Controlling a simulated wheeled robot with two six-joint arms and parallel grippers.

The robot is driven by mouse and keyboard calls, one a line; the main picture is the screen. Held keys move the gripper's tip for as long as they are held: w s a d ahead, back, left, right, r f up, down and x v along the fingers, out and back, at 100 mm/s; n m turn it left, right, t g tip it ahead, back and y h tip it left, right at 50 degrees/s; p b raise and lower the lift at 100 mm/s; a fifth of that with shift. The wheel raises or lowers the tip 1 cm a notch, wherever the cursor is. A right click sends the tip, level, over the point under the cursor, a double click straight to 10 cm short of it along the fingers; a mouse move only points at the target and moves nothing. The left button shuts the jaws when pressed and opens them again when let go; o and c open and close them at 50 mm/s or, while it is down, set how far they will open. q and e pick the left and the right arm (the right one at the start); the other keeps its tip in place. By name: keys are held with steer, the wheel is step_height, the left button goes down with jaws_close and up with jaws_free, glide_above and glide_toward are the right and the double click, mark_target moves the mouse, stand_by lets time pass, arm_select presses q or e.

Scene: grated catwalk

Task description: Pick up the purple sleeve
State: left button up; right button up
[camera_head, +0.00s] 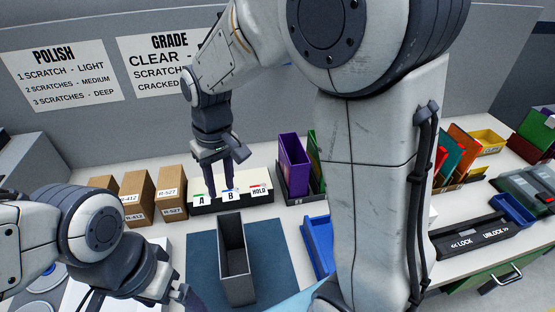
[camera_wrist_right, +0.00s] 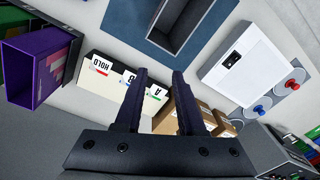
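The purple sleeve (camera_head: 293,162) stands upright in a dark rack (camera_head: 298,198), beside a green sleeve (camera_head: 314,155). In the right wrist view the purple sleeve (camera_wrist_right: 22,78) is at the left edge, open end facing down-left. My right gripper (camera_head: 220,178) points down over the card tray marked A, B and HOLD, left of the purple sleeve and apart from it. In the wrist view its two fingers (camera_wrist_right: 156,90) are spread with nothing between them. My left gripper (camera_head: 180,290) is low at the left, its fingertips partly cut off and unclear.
The card tray (camera_head: 232,202) is beneath my right gripper. An open grey box (camera_head: 236,262) stands on the blue mat (camera_head: 200,262). Cardboard boxes (camera_head: 170,190) stand left. My right arm hides part of the table, including some of the blue tray (camera_head: 318,246).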

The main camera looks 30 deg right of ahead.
steer(key=w+d+f+m, duration=0.3)
steer(key=w+d, duration=0.7)
steer(key=d, duration=0.1)
steer(key=m, duration=0.2)
glide_toward(284, 166)
steer(key=a, duration=0.1)
steer(key=shift+h, duration=0.3)
steer(key=f, duration=0.1)
steer(key=f+p, duration=0.1)
steer(key=f, duration=0.1)
steer(key=w+d+f, duration=0.1)
steer(key=shift+f+p, duration=0.25)
steer(key=shift+p, duration=0.05)
steer(key=shift+s+a+f, duration=0.1)
steer(key=shift+f, duration=0.5)
step_height(284, 166, down, 4)
steer(key=shift+s+f+p, duration=0.1)
steer(key=shift+f+p, duration=0.1)
steer(key=shift+p, duration=0.95)
steer(key=shift+f, duration=0.35)
jaws_close()
